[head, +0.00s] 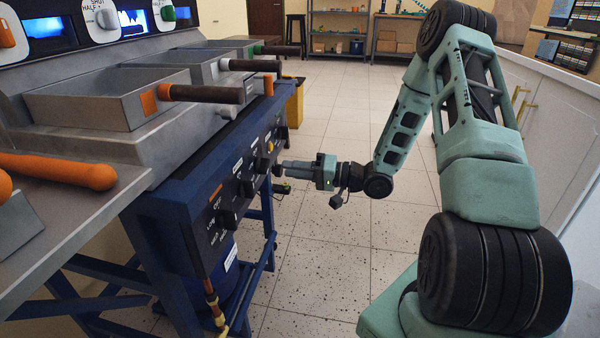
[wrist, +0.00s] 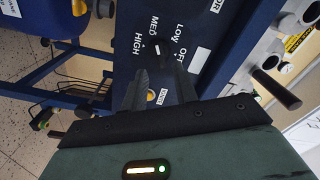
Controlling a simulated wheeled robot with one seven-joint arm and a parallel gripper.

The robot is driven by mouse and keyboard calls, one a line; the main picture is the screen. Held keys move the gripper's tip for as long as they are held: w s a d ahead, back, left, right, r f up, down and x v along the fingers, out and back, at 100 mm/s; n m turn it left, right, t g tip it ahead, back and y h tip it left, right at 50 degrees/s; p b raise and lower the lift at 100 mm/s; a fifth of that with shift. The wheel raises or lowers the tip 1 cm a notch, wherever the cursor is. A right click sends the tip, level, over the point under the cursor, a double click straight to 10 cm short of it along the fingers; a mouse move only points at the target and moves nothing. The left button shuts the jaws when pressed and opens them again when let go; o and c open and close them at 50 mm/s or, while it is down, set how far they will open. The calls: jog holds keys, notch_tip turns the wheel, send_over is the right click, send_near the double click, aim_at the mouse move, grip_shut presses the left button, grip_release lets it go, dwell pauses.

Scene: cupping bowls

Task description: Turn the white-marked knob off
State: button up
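In the wrist view, a dark knob (wrist: 160,48) sits on the black control panel (wrist: 130,65), with OFF, LOW, MED and HIGH printed around it. A plain white mark (wrist: 199,60) is beside it. The knob's pale pointer appears to face MED. My gripper (wrist: 161,76) is open, its two fingers apart with the knob just beyond and between their tips. I cannot tell whether they touch it. In the head view, my gripper (head: 283,169) is close to the front panel, near the row of knobs (head: 247,188).
A yellow bin (head: 295,103) stands behind. The tiled floor right of the cooker is clear.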

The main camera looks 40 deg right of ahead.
aim_at(263, 166)
jog(key=x, duration=0.6)
jog(key=shift+w, duration=0.15)
jog(key=c, duration=0.6)
jog(key=m, duration=0.6)
jog(key=shift+m, duration=0.4)
jog(key=m, duration=1.7)
jog(key=shift+f, duration=0.35)
jog(key=o, duration=0.8)
jog(key=shift+a, duration=0.25)
jog(key=shift+o, duration=0.2)
jog(key=shift+r, duration=0.1)
